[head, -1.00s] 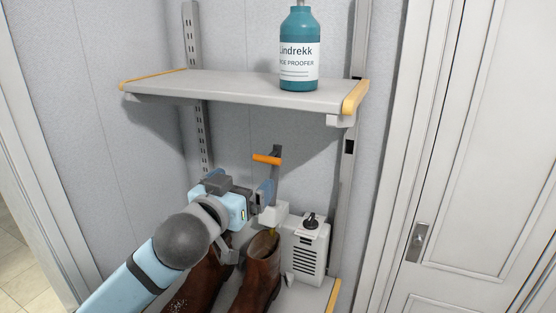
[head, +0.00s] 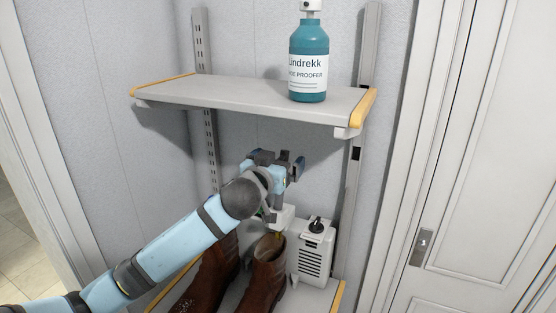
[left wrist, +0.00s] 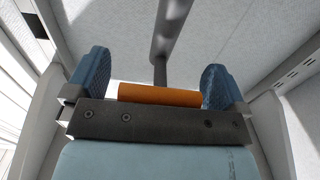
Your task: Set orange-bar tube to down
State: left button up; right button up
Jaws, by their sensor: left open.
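The orange bar (left wrist: 158,95) shows in the left wrist view, lying crosswise between the two blue finger pads of my left gripper (left wrist: 155,82), with gaps at both ends. A grey tube (left wrist: 164,45) runs away behind the bar. In the head view my left gripper (head: 284,162) is under the upper shelf and hides the bar and most of the tube. It is open around the bar. The white dryer unit (head: 314,252), with a black knob on top, stands on the lower shelf. My right gripper is in neither view.
Brown boots (head: 262,279) stand on the lower shelf below my arm. A metal upright (head: 354,185) and a white door (head: 480,150) are to the right.

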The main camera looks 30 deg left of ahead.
pick_arm(q)
jog(key=c, duration=1.1)
jog(key=f+b, duration=0.1)
jog(key=f, duration=0.1)
jog(key=s+f+b, duration=0.1)
jog(key=f+b, duration=0.1)
jog(key=f, duration=0.1)
jog(key=s+f+b, duration=0.1)
jog(key=f+b, duration=0.1)
jog(key=f, duration=0.1)
jog(key=shift+s+d, duration=0.1)
jog(key=shift+s+f, duration=0.2)
jog(key=shift+f, duration=0.15)
jog(key=o, duration=1.1)
